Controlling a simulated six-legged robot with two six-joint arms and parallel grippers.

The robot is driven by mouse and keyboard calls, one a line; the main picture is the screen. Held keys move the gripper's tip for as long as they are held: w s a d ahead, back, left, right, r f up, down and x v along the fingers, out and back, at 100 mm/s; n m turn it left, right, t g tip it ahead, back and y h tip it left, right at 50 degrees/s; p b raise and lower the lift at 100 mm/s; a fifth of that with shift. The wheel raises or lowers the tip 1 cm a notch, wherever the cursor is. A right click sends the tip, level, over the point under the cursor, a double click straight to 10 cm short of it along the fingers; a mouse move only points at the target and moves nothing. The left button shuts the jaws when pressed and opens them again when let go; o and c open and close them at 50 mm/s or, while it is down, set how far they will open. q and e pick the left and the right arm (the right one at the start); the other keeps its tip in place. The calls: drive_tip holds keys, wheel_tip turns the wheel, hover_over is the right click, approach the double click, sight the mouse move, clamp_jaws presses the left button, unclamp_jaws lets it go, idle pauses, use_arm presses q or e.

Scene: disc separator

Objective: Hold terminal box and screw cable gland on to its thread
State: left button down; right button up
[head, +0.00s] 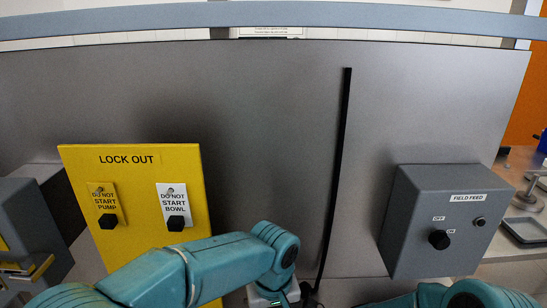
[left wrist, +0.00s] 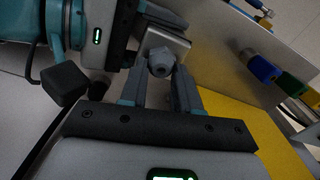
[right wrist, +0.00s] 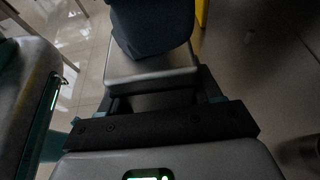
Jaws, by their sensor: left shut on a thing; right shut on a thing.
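The grey cable gland (left wrist: 161,64), with a hexagonal body and a dark hole in its end, sits between the fingers of my left gripper (left wrist: 160,82), which is shut on it. The grey terminal box (left wrist: 181,44) is directly behind the gland in the left wrist view; I cannot tell how far the thread is engaged. In the right wrist view the terminal box (right wrist: 150,77) is between the fingers of my right gripper (right wrist: 158,95), shut on it.
A black cable (head: 337,170) runs down the grey panel (head: 270,110). A yellow lock-out board (head: 130,215) with black knobs is at left. A grey field feed box (head: 440,222) is at right. Blue and green parts (left wrist: 263,68) show at the left wrist view's right.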

use_arm(q)
drive_tip(key=shift+f+m, duration=0.1)
drive_tip(key=shift+m, duration=0.7)
drive_tip(key=m, duration=0.3)
drive_tip(key=shift+d+m, duration=0.15)
drive_tip(key=shift+m, duration=1.55)
drive_tip(key=shift+s+m, duration=0.1)
drive_tip(key=shift+m, duration=0.5)
drive_tip(key=shift+d+m, duration=0.1)
drive_tip(key=shift+m, duration=0.9)
